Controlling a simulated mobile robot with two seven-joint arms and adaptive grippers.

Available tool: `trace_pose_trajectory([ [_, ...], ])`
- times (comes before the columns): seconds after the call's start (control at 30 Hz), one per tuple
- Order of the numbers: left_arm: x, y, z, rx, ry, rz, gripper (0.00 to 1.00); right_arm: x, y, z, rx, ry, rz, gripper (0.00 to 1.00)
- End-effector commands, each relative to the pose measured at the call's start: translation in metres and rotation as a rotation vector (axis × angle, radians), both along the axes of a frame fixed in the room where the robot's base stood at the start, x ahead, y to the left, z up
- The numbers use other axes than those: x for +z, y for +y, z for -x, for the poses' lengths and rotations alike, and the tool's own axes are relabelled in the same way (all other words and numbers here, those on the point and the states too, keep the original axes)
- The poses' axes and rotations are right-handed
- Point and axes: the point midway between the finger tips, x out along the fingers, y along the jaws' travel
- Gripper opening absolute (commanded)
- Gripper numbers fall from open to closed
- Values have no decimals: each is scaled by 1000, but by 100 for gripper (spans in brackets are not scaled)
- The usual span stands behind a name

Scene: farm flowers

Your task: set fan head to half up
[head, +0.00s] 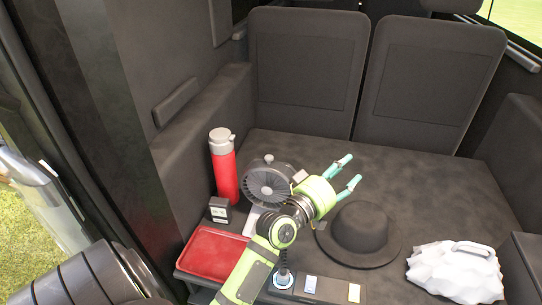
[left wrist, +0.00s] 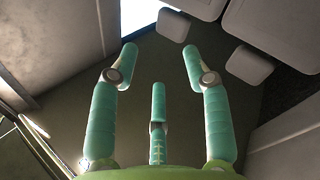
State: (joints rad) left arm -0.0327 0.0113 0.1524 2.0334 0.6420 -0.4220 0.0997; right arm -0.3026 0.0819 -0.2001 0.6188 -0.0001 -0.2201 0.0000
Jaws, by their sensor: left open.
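A small dark grey fan (head: 268,183) with a round caged head stands on the dark cargo floor, left of the middle in the head view. Its light base shows partly below, behind my left arm. My left gripper (head: 352,170) is just right of the fan head, with its teal fingers spread and pointing up and to the right, away from the fan. It is open and empty. The left wrist view shows the spread teal fingers (left wrist: 160,75) against the ceiling and seat headrests; the fan is not seen there. My right gripper is not in view.
A red bottle (head: 224,168) stands left of the fan, with a small black box (head: 219,210) below it. A red tray (head: 213,254) lies at the front left. A black hat (head: 360,232) and a white crumpled bag (head: 455,272) lie to the right. The floor behind the hat is clear.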

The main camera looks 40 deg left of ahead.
Motion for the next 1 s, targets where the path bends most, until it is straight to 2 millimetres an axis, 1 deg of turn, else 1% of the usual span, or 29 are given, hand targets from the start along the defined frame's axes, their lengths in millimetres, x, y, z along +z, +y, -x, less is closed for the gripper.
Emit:
trace_pose_trajectory([
  [0.03, 40, 23, -11, 61, -131, 100, 48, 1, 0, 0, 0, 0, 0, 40],
  [0.07, 62, 38, -14, 98, -208, 163, 48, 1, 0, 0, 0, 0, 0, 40],
  [0.1, 88, 60, -15, 148, -308, 251, 48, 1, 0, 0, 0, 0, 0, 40],
  [0.17, 123, 95, -12, 226, -456, 385, 48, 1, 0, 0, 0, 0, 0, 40],
  [0.2, 143, 119, -7, 280, -552, 475, 48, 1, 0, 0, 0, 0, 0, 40],
  [0.27, 166, 155, 4, 363, -690, 618, 48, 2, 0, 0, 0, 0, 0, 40],
  [0.3, 176, 179, 14, 419, -777, 716, 48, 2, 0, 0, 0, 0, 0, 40],
  [0.37, 183, 214, 29, 510, -903, 865, 48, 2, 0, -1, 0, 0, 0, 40],
  [0.4, 184, 234, 39, 571, -979, 968, 48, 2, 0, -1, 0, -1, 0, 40],
  [0.43, 182, 249, 47, 618, -1035, 1046, 48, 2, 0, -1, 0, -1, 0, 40],
  [0.5, 169, 278, 62, 734, -1149, 1234, 48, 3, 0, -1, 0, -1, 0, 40],
  [0.57, 152, 295, 72, 840, -1230, 1399, 48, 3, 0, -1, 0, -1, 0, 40],
  [0.6, 138, 303, 76, 913, -1276, 1514, 48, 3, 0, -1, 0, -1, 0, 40],
  [0.63, 126, 307, 79, 971, -1303, 1599, 48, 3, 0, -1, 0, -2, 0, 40],
  [0.67, 114, 308, 79, 1029, -1324, 1685, 48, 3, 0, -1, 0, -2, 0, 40],
  [0.7, 98, 307, 79, 1111, -1343, 1800, 48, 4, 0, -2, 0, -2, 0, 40],
  [0.77, 74, 298, 74, 1237, -1351, 1975, 48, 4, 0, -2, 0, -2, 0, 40],
  [0.8, 61, 288, 69, 1323, -1339, 2083, 48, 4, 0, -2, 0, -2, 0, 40],
  [0.83, 51, 279, 65, 1386, -1321, 2161, 48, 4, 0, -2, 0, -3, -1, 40],
  [0.9, 36, 256, 54, 1525, -1262, 2323, 48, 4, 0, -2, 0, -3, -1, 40],
  [0.93, 31, 245, 50, 1581, -1230, 2381, 48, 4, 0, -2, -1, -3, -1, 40],
  [0.97, 28, 235, 45, -1607, 1179, -2401, 48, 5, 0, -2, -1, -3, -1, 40],
  [1.0, 24, 222, 40, -1605, 1091, -2367, 48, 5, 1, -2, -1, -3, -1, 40],
])
